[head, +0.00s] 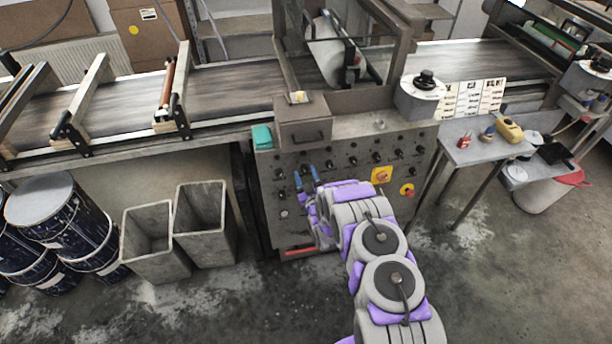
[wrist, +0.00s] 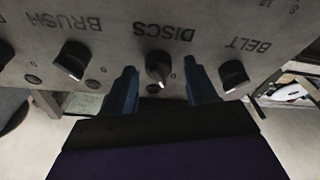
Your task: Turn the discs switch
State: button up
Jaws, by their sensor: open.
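The discs switch (wrist: 158,66) is a dark rotary knob with a pale pointer, under the upside-down label DISCS in the wrist view. My gripper (wrist: 157,82) is open, with one blue finger on each side of the knob and a visible gap to it on both sides. In the head view my gripper (head: 307,181) is in front of the grey control panel (head: 262,212), its blue fingers reaching to the panel's left half. I cannot tell whether the fingertips touch the panel.
In the wrist view the BRUSH knob (wrist: 71,60) is left of my fingers and the BELT knob (wrist: 234,77) right. In the head view, yellow-backed switches (head: 381,175) sit on the panel's right. Grey bins (head: 203,222) stand left and a small table (head: 476,151) right.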

jog(key=p+v, duration=0.7)
jog(key=v, duration=1)
jog(key=shift+s, duration=0.15)
dwell(0.8)
jog(key=shift+d, duration=0.15)
